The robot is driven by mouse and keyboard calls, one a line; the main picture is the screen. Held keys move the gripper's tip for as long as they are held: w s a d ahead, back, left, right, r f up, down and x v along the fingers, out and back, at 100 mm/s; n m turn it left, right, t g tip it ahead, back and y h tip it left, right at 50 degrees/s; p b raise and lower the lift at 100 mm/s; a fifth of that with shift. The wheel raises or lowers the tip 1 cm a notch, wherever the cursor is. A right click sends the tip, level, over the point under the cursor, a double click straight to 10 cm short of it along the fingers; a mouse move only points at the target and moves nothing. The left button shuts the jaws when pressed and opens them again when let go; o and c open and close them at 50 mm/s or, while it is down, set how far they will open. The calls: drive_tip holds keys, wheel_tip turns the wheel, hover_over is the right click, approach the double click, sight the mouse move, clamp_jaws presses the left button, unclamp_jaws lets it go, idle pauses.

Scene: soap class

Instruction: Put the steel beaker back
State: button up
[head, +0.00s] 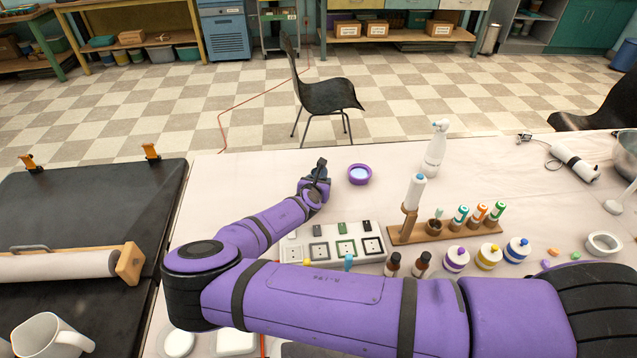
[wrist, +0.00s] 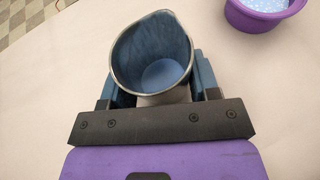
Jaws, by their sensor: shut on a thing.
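The steel beaker (wrist: 152,58) is a grey metal cup with a pouring lip and a bluish inside, seen from above in the wrist view. It looks empty. My gripper (wrist: 152,92) is shut on it, with one finger on each side of its wall. In the head view my gripper (head: 319,172) is at the far part of the table, just left of a purple bowl. There the beaker is hard to tell from the dark fingers. I cannot tell whether its base touches the table.
The purple bowl (head: 360,174) holds something pale blue; it also shows in the wrist view (wrist: 262,12). A white spray bottle (head: 435,150) and a wooden rack (head: 440,229) stand to the right. A white block with square slots (head: 332,245) lies nearer. The table left of my gripper is clear.

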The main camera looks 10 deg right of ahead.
drive_tip(key=shift+f, duration=0.15)
drive_tip(key=o, duration=1)
drive_tip(key=v, duration=1.2)
drive_tip(key=shift+d, duration=0.1)
